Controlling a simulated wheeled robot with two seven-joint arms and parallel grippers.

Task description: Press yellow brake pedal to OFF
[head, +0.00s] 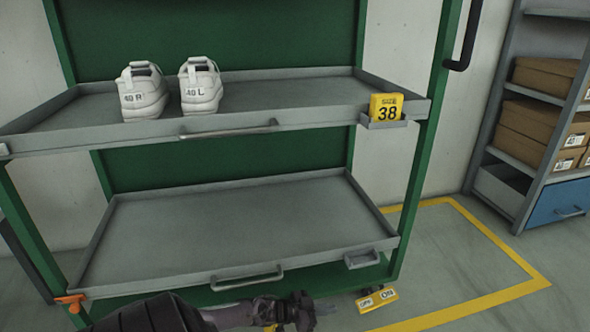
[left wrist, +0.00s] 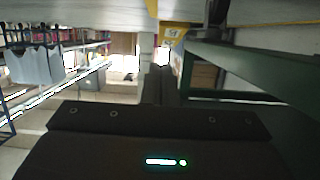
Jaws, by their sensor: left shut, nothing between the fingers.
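The yellow brake pedal (head: 388,295) is low at the foot of the cart, near the bottom edge of the head view. It has an ON label on its right part and an OFF label (head: 366,302) on its left part. I cannot tell which side is pressed down. My left gripper (head: 308,311) is left of the pedal, apart from it in the picture, in front of the cart's base. It is shut and empty; its dark fingers also show in the left wrist view (left wrist: 159,84). My right gripper is not in view.
The green-framed cart has two grey shelves (head: 230,225). White shoes (head: 142,92) marked 40 R and 40 L stand on the upper one, with a yellow size 38 card (head: 386,107) at its corner. An orange part (head: 70,301) sits at lower left. Shoe boxes (head: 541,123) stand right.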

